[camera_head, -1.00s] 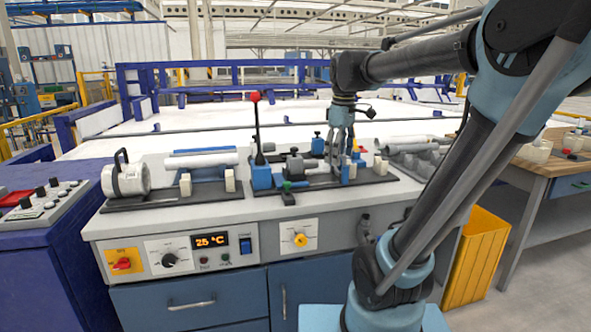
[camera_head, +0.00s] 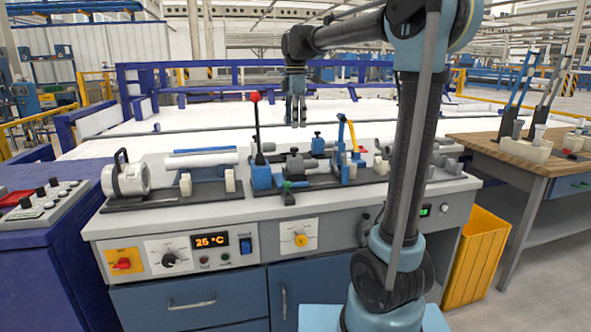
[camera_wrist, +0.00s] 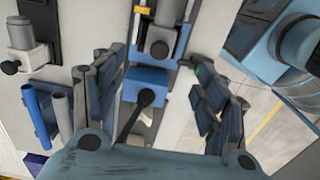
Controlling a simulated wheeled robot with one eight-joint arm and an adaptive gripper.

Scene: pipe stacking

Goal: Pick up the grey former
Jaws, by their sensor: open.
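Several grey shaped pieces (camera_head: 447,160) sit on the rack at the bench's right end, partly behind my arm. A small grey round piece (camera_head: 296,164) sits in the middle bending fixture. I cannot tell which of these is the grey former. My gripper (camera_head: 295,122) hangs pointing down above and behind the middle fixture, apart from everything. In the wrist view my gripper's two fingers (camera_wrist: 160,110) are spread wide with nothing between them. A blue block with a black lever shows below the gap.
The middle fixture has a red-knobbed lever (camera_head: 255,120) and a blue upright handle (camera_head: 342,130) standing up. A left fixture holds a white pipe (camera_head: 202,160). A wooden table (camera_head: 530,160) stands at the right. The space around my gripper is clear.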

